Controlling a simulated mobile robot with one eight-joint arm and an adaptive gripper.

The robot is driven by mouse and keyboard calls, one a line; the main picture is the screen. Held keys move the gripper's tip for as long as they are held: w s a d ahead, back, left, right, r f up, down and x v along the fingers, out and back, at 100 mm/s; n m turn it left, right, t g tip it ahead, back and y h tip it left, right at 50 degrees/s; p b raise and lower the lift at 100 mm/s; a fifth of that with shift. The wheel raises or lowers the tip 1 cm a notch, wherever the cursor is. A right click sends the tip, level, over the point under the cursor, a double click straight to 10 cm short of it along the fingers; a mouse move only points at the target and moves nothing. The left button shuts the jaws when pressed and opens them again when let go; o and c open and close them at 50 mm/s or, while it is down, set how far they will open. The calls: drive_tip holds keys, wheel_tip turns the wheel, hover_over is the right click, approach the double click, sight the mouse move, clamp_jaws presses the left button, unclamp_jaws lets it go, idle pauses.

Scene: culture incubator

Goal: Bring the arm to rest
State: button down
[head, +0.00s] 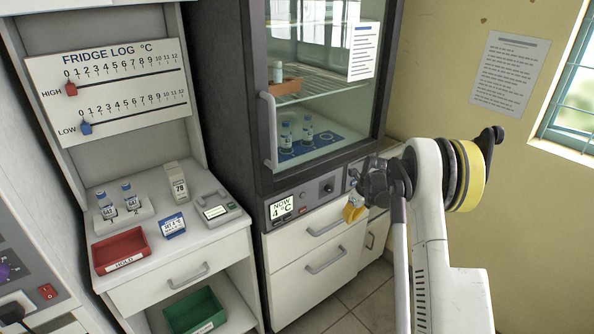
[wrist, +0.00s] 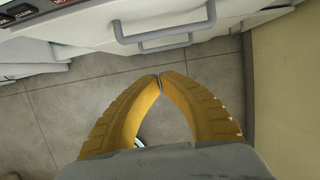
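My gripper (head: 353,214) hangs at the end of my white arm, in front of the incubator's lower right side in the head view. In the wrist view its two yellow fingers (wrist: 160,82) point at the floor and the drawer fronts. Their tips meet or nearly meet, and nothing shows between them. The gripper appears clear of the drawer handle (wrist: 165,40) above it in the wrist view. My arm is bent, with its elbow up on the right side of the head view.
The incubator (head: 262,120) has a closed glass door with vials inside; its display reads 4 °C. On the left counter stand a white rack (head: 124,215) with two vials, a red HOLD tray (head: 121,252) and small devices. A green bin (head: 195,312) sits below. Grey floor (wrist: 45,125) is clear.

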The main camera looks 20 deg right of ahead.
drive_tip(key=s+a+r+n+t, duration=0.1)
drive_tip(key=s+a+r+n, duration=0.35)
drive_tip(key=r, duration=0.25)
drive_tip(key=s+a+r+n+h, duration=0.1)
drive_tip(key=s+a+r+n, duration=0.35)
drive_tip(key=r, duration=0.35)
drive_tip(key=s+a+r+n+t, duration=0.1)
drive_tip(key=s+a+r+n, duration=0.3)
drive_tip(key=r, duration=0.3)
drive_tip(key=s+a+n+t, duration=0.1)
drive_tip(key=s+a+n, duration=0.3)
drive_tip(key=s+n, duration=0.5)
drive_tip(key=s+a+r+n+t, duration=0.1)
drive_tip(key=s+a+n, duration=0.4)
drive_tip(key=s+n, duration=0.4)
drive_tip(key=s, duration=0.5)
drive_tip(key=shift+s+a+r+n, duration=0.15)
drive_tip(key=shift+s+a+n, duration=0.1)
drive_tip(key=shift+n, duration=0.15)
